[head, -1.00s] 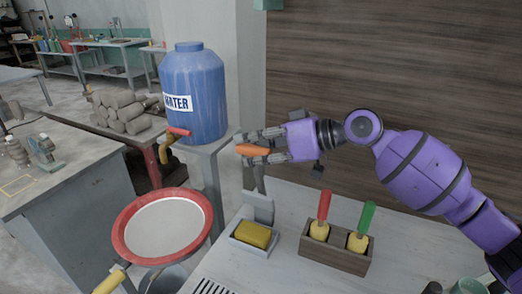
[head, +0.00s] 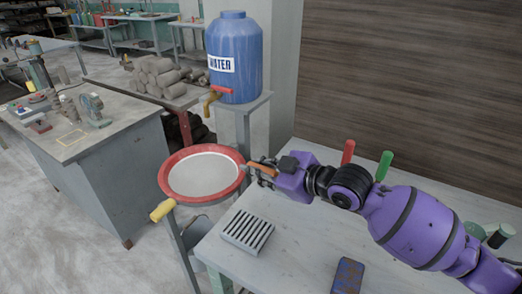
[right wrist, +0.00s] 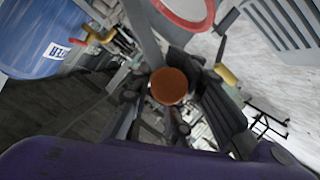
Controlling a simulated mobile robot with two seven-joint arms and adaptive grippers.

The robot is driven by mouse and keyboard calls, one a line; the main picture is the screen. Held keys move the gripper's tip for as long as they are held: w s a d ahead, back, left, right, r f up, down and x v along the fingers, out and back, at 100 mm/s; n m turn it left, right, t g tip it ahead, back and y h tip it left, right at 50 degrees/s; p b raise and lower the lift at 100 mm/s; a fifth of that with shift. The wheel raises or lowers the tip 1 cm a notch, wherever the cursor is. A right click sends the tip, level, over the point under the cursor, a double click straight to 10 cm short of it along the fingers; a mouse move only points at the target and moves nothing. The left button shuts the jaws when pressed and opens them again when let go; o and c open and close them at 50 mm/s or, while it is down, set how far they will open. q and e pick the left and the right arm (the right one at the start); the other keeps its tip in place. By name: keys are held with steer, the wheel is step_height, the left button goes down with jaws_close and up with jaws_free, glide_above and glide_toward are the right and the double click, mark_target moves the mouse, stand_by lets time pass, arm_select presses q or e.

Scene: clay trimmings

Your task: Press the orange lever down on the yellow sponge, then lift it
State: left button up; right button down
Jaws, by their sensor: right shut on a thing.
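The orange lever (head: 262,167) is low over the light bench, just right of the red-rimmed basin. My right gripper (head: 264,174) is shut on the lever. In the right wrist view, the lever's round orange end (right wrist: 169,86) sits between the dark fingers. The yellow sponge and its small tray do not show now; my right gripper and forearm cover that part of the bench. I cannot tell whether the lever touches the sponge. My left gripper is not in view.
The red-rimmed basin (head: 203,174) stands close left of the lever, with a yellow handle (head: 162,210) below. A slatted grey grille (head: 247,232) lies in front. Red (head: 348,151) and green (head: 384,166) handles rise behind my arm. A blue block (head: 347,277) lies near the front.

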step_height(320, 180, down, 6)
steer(key=s+n, duration=0.1)
steer(key=shift+s+a+f+t, duration=0.15)
steer(key=shift+s+a+t, duration=0.2)
steer(key=shift+t, duration=0.05)
steer(key=c, duration=1.7)
jaws_free()
steer(key=shift+o, duration=0.2)
steer(key=shift+w, duration=0.1)
steer(key=v, duration=1.2)
steer(key=shift+r, duration=0.2)
